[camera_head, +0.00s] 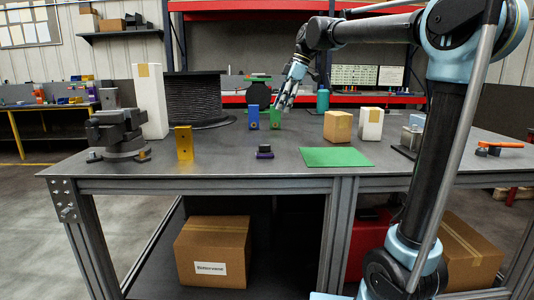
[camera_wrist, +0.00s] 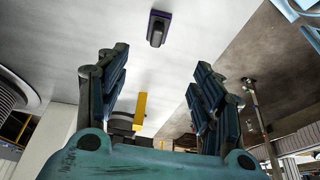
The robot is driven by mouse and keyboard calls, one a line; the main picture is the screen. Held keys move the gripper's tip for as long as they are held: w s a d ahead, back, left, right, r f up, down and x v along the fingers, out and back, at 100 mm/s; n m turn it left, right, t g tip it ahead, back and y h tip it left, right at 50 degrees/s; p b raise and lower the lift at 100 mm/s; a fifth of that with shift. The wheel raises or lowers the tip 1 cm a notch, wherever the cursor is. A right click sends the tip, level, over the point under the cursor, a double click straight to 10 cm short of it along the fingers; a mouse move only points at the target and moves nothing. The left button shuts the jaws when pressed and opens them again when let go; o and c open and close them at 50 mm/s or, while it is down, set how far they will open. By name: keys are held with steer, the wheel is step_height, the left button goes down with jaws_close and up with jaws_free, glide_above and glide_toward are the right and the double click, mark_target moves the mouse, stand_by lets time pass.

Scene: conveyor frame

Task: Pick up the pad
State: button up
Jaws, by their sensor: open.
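A small black block on a flat purple-edged base, which looks like the pad (camera_head: 264,152), lies on the grey table near its front edge. The pad also shows in the wrist view (camera_wrist: 159,27), at the top, beyond the fingertips. A flat green mat (camera_head: 336,157) lies to its right. My gripper (camera_head: 286,103) is over the table, behind the pad and apart from it. In the wrist view my gripper (camera_wrist: 161,60) is open, with nothing between its fingers.
A yellow block (camera_head: 184,143) and a grey vise (camera_head: 120,133) stand left on the table (camera_head: 225,165). Blue (camera_head: 254,117) and green (camera_head: 275,118) blocks stand near my gripper. A cardboard box (camera_head: 338,126) and a white box (camera_head: 370,124) stand behind the mat. The table around the pad is clear.

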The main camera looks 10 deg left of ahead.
glide_toward(265, 146)
steer(key=x, duration=0.3)
steer(key=w+x, duration=0.1)
steer(key=x, duration=0.1)
steer(key=shift+a, duration=0.15)
steer(key=shift+x, duration=2.65)
steer(key=shift+w, duration=0.15)
steer(key=c, duration=1.1)
